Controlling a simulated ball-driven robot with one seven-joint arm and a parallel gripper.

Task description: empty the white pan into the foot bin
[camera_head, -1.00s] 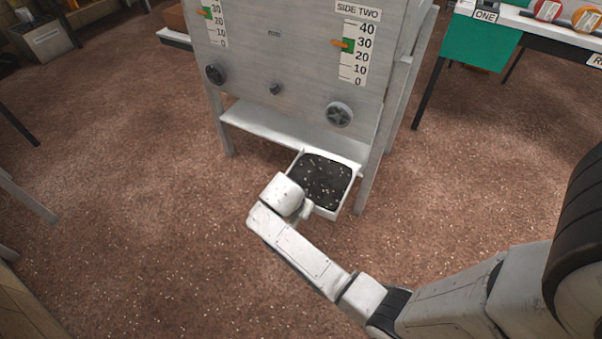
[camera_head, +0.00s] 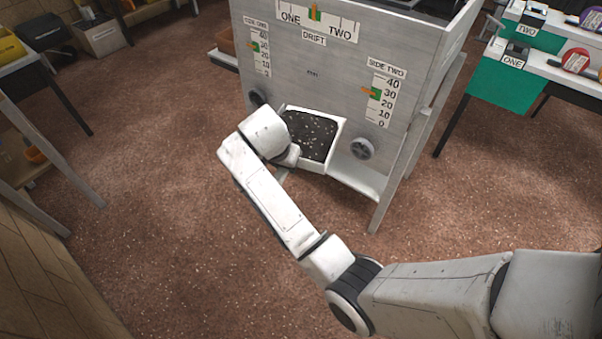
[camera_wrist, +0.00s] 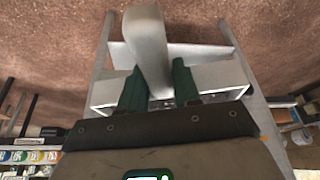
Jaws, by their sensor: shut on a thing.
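The white pan (camera_head: 338,140) is in the head view, in front of the grey machine. It is a square, shallow tray filled with dark material with pale specks (camera_head: 312,130). It looks roughly level, and appears to be above the machine's low shelf. My gripper shows in the wrist view (camera_wrist: 158,88), its two green fingers shut on a pale handle-like piece (camera_wrist: 148,45). In the head view my wrist covers the pan's near left corner, and the fingertips are hidden. I cannot identify the foot bin; a grey box with an unreadable label (camera_head: 101,36) stands at the upper left.
The machine (camera_head: 315,80) has gauges, dark knobs and a low pale shelf (camera_head: 357,172) on splayed legs. A table with a green front (camera_head: 500,80) stands at the right. Other tables and shelving line the left edge. The brown floor (camera_head: 140,190) between is clear.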

